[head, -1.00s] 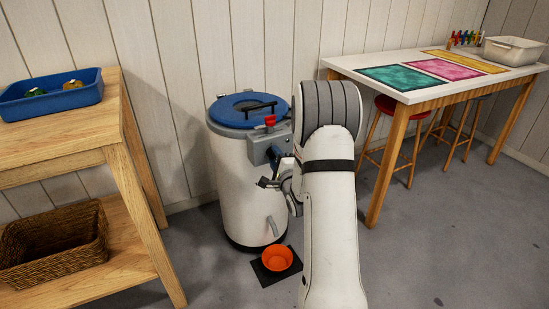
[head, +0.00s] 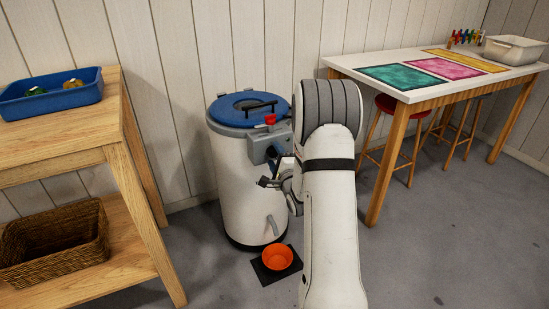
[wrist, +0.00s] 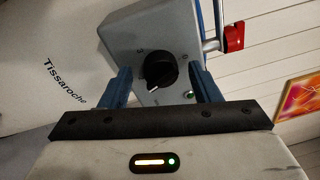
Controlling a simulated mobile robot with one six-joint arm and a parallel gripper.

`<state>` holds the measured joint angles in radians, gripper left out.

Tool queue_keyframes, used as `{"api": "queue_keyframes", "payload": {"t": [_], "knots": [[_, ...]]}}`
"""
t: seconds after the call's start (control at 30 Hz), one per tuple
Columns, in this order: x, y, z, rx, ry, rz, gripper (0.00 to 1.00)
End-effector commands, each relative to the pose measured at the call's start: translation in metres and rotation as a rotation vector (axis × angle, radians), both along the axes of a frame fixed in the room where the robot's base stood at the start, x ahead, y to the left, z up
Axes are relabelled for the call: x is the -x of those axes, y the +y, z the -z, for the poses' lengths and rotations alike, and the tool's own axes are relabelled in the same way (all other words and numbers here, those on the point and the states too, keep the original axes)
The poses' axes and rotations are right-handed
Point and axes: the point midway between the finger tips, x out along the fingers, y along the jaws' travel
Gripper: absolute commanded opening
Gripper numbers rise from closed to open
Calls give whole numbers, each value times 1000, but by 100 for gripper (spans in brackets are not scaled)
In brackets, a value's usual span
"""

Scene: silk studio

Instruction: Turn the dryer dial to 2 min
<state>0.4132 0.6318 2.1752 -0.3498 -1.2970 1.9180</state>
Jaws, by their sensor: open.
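The dryer (head: 235,185) is a white drum with a blue lid, standing against the wall in the head view. A grey control box (head: 260,145) is on its side; the same box shows in the wrist view (wrist: 140,30). In the head view my arm partly hides the gripper.
A red latch (wrist: 232,37) is beside the control box. An orange bowl (head: 277,257) sits on a dark mat below the dryer. A wooden shelf (head: 120,115) with a blue tray (head: 50,95) stands left, a white-topped table (head: 440,85) right.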

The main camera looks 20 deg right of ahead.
Motion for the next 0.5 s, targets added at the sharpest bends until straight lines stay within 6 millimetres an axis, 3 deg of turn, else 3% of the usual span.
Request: {"api": "queue_keyframes", "payload": {"t": [0.5], "knots": [[72, 5, 3, 0, 2, 1, 57]]}}
